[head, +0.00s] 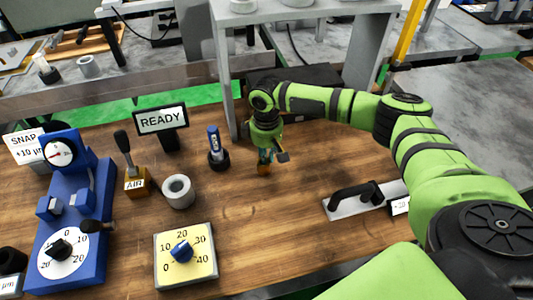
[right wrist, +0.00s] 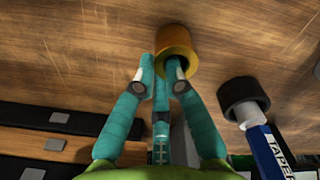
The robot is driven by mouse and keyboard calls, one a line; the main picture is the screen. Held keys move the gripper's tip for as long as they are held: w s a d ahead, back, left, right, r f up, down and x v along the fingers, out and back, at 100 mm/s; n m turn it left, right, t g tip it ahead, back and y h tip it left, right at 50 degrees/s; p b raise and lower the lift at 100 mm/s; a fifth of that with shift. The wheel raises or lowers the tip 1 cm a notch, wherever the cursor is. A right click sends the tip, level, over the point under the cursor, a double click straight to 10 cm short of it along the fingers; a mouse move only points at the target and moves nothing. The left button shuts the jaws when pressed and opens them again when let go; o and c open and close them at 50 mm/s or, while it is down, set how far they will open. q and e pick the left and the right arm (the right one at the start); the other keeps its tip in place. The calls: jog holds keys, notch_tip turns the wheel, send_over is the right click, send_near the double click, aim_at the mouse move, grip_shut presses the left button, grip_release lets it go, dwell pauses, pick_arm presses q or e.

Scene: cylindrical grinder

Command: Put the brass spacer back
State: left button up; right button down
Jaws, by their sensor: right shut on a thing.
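The brass spacer (right wrist: 178,38) is a short golden ring, seen end-on in the right wrist view. My right gripper (right wrist: 162,68), with teal fingers, is shut on its wall: one finger goes into the bore and the other lies outside on the left. In the head view the gripper (head: 266,154) points down over the wooden bench, and the spacer (head: 263,169) shows small at its tips. I cannot tell whether the spacer touches the bench. My left gripper is not in view.
A blue taper plug (head: 214,142) stands in a black base left of the gripper. A black-handled plate (head: 362,197) lies right. Bench centre is clear.

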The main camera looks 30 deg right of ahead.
jog(key=c, duration=1.3)
grip_release()
jog(key=shift+f, duration=0.1)
notch_tip(320, 180, up, 12)
jog(key=b, duration=0.2)
jog(key=shift+r, duration=0.2)
